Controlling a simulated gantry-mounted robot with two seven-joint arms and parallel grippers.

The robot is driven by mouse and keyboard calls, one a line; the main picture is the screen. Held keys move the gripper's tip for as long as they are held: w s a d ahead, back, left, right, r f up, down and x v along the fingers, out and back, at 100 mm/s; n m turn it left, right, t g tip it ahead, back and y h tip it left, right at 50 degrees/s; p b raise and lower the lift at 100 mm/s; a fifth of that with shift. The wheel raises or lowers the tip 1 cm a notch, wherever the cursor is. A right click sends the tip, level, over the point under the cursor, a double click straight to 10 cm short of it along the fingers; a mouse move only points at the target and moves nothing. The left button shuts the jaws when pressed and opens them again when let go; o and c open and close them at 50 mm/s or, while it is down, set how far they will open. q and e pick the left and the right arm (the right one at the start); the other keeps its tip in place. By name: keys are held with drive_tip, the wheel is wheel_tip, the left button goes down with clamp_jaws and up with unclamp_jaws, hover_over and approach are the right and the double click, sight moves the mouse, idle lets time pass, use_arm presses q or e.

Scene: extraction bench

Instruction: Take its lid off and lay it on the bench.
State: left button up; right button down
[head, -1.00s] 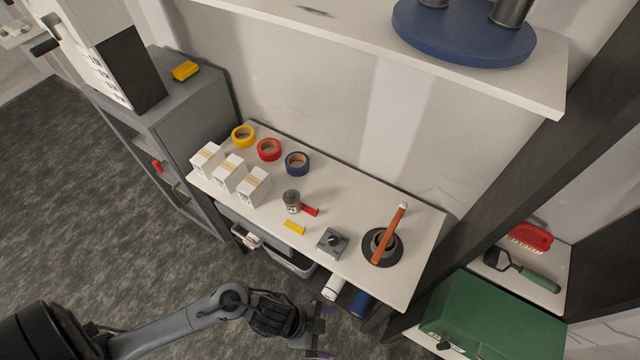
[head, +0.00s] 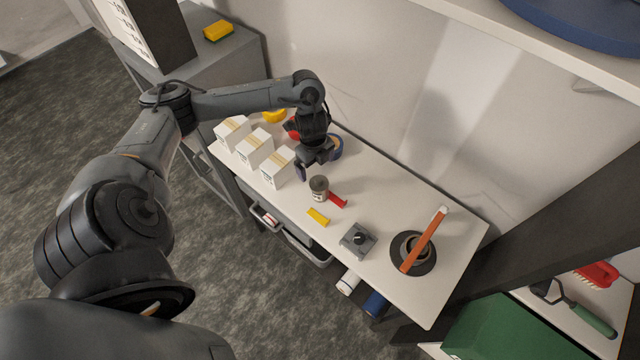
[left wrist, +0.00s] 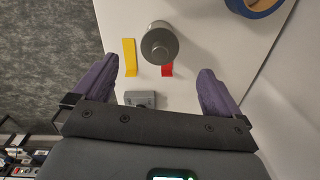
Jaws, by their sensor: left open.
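A small jar (head: 319,195) with a pale label stands upright on the white bench (head: 390,205). Its grey round lid (head: 318,182) is on it; the left wrist view shows the lid (left wrist: 160,42) from above, between and beyond my fingertips. My left gripper (head: 317,168) is open and empty, above the bench just behind and to the left of the jar, apart from it. Its purple fingers also show in the left wrist view (left wrist: 155,78). My right gripper is not in view.
White boxes (head: 277,167) stand to the left, a blue tape roll (head: 337,148) behind. A grey box with a knob (head: 357,240) and a dark round holder (head: 399,251) stand right. Bare bench lies between.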

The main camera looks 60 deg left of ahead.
sight(318, 179)
use_arm(q)
drive_tip(key=shift+f+b, duration=0.3)
drive_tip(key=shift+f, duration=1.3)
drive_tip(key=f, duration=0.4)
drive_tip(key=shift+w+d+f+p, duration=0.2)
drive_tip(key=shift+w+d+p, duration=0.05)
drive_tip(key=shift+d+p, duration=0.05)
drive_tip(key=shift+a+f, duration=0.1)
drive_tip(key=shift+f, duration=0.25)
drive_tip(key=c, duration=1.1)
